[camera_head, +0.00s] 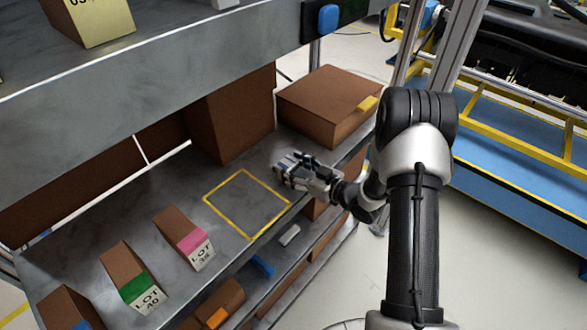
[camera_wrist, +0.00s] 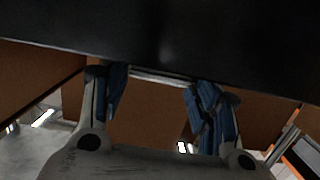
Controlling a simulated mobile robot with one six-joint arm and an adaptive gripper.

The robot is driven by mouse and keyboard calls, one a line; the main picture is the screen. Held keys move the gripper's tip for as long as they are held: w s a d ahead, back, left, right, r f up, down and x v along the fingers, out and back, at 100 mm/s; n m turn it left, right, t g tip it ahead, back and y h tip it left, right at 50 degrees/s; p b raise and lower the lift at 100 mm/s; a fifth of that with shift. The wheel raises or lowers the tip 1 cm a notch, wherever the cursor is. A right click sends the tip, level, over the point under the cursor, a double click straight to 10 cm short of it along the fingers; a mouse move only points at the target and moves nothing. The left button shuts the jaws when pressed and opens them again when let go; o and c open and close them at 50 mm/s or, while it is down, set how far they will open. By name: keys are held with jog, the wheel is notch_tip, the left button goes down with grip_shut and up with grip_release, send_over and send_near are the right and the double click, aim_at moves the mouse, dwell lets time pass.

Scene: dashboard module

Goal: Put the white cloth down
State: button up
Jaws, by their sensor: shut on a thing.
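My gripper (camera_head: 298,170) is over the grey shelf, at its right part near the front edge. It lies just right of an empty yellow-outlined square (camera_head: 207,197) and in front of a closed brown box. In the wrist view, my gripper's blue-padded fingers (camera_wrist: 156,92) stand apart with a thin pale strip, the white cloth (camera_wrist: 160,77), between their tips. Only this edge of the cloth shows clearly; its shape and whether it touches the shelf cannot be told. A dark surface fills the top of the wrist view.
Brown boxes stand behind the gripper, one flat (camera_head: 318,98) and one tall (camera_head: 230,115). Several labelled bins, one pink-labelled (camera_head: 182,235), line the shelf's left. An upper grey shelf (camera_head: 150,65) overhangs. A small white object (camera_head: 290,235) lies lower down.

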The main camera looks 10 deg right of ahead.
jog(key=shift+f, duration=0.2)
jog(key=o, duration=1.1)
jog(key=shift+r, duration=0.1)
jog(key=shift+c, duration=0.2)
